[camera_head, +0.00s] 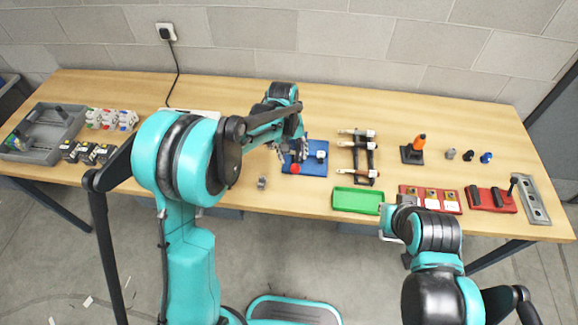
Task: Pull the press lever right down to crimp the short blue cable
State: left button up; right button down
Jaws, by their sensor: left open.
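A blue base plate (316,168) lies near the middle of the table, with a small blue and white part standing on its right. A red ball (295,169), which looks like the press lever's knob, shows at its front left. My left gripper (293,152) is open and hangs over the plate's left side, just behind the red ball; I cannot tell whether it touches it. The gripper and forearm hide much of the press. I cannot make out the short blue cable. My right gripper (389,226) is low at the table's front edge, right of the middle, its fingers unclear.
Right of the press stand a black rack (357,157), a green tray (357,201), a red tray (441,208) and an orange-handled tool (420,142). A small grey part (261,183) lies front left of the plate. A grey crate (61,133) stands far left.

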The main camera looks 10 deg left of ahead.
aim_at(294, 165)
pick_arm(q)
jog(key=f, duration=0.2)
jog(key=f+b, duration=0.1)
jog(key=f, duration=0.2)
jog(key=d+f, duration=0.1)
jog(key=f, duration=0.2)
jog(key=shift+w+b, duration=0.2)
jog(key=shift+b, duration=0.1)
grip_shut()
jog(key=shift+a+f, duration=0.1)
jog(key=shift+f, duration=0.05)
